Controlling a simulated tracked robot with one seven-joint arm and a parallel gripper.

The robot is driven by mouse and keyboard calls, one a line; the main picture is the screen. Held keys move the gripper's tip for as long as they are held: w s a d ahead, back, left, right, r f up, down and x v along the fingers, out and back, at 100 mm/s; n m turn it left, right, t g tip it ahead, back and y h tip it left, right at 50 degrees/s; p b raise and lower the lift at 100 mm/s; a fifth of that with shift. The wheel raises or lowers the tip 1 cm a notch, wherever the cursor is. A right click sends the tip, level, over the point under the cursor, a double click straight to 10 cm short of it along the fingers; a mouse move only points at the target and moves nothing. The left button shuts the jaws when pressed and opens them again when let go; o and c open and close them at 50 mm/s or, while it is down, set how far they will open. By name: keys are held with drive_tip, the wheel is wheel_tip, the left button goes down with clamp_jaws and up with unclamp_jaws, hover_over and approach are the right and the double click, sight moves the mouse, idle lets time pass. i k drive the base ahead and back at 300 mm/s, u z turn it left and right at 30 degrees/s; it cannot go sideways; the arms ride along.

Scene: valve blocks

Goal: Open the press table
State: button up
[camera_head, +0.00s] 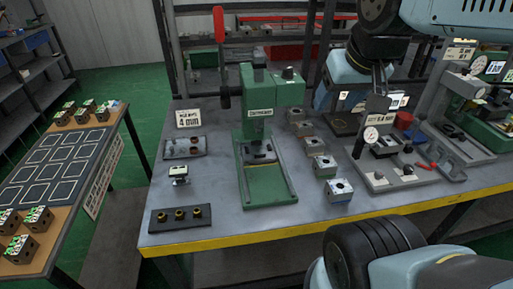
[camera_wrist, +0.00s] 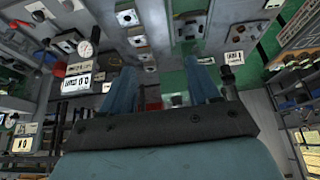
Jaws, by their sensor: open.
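The green press (camera_head: 265,112) stands on the grey workbench, with a tall red-handled lever (camera_head: 219,25) at its left. Its green base (camera_head: 268,188) extends toward the bench's front edge, and a dark fixture plate (camera_head: 258,152) sits under the press head. I cannot tell whether this plate is slid in or out. The press also shows at the top of the wrist view (camera_wrist: 190,27). My gripper (camera_wrist: 160,68) is open, with its two blue fingers apart and nothing seen between them. In the head view my arm hangs at the upper right, right of the press; the fingertips are unclear there.
A black block with brass fittings (camera_head: 180,217) and a "4 mm" sign (camera_head: 188,118) stand left of the press. Several metal blocks (camera_head: 338,190) line its right. A gauge fixture (camera_head: 392,172) stands farther right. A side table (camera_head: 75,165) with blocks is at left.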

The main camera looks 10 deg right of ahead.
sight(255, 152)
drive_tip(key=z, duration=0.45)
drive_tip(key=k, duration=1.4)
drive_tip(key=u, duration=0.5)
drive_tip(key=i, duration=1)
drive_tip(key=z, duration=0.05)
